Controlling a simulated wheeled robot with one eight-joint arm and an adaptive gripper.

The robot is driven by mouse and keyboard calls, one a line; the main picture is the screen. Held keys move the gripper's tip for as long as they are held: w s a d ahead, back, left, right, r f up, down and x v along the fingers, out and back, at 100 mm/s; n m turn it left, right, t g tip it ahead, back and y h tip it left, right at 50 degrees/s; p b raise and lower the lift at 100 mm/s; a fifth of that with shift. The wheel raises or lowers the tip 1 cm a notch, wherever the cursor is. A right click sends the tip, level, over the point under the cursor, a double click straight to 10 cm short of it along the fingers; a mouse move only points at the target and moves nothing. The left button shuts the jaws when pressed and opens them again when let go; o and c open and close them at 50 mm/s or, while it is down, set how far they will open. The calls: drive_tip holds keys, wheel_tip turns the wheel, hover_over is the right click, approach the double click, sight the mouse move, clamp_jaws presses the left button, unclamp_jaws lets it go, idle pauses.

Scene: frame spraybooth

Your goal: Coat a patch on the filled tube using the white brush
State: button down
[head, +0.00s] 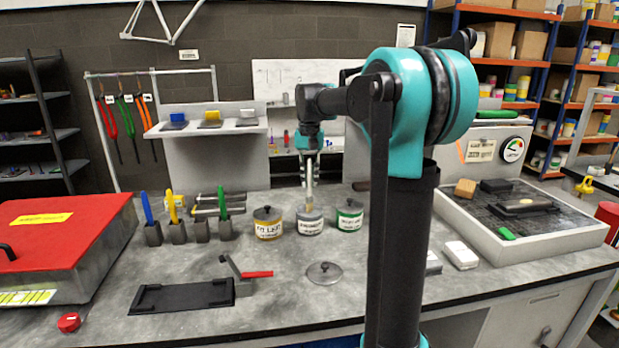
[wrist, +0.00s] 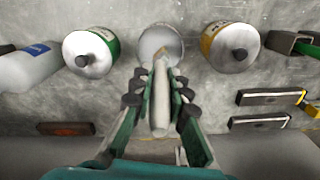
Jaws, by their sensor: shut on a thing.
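My gripper (head: 309,160) is shut on the white brush (head: 309,190), which hangs upright with its tip down. In the wrist view the brush (wrist: 160,98) lies between the fingers (wrist: 161,90). Its tip is at the mouth of the lidless middle can (head: 310,227); I cannot tell how deep it reaches. A loose grey lid (head: 324,272) lies on the bench in front. Several tubes (head: 218,211) lie at the back of the bench, left of the cans; I cannot tell which one is filled.
Lidded yellow-label (head: 267,228) and green-label (head: 349,220) cans flank the middle can closely. Blue (head: 147,209), yellow and green brushes stand in holders at left; one holder (head: 202,233) is empty. A red-handled clamp (head: 245,272) and black tray (head: 165,298) sit in front.

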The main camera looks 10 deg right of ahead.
sight(310, 159)
drive_tip(key=shift+f, duration=0.6)
idle(1.8)
drive_tip(key=shift+r, duration=0.1)
drive_tip(key=shift+r, duration=3.45)
drive_tip(key=shift+s, duration=0.1)
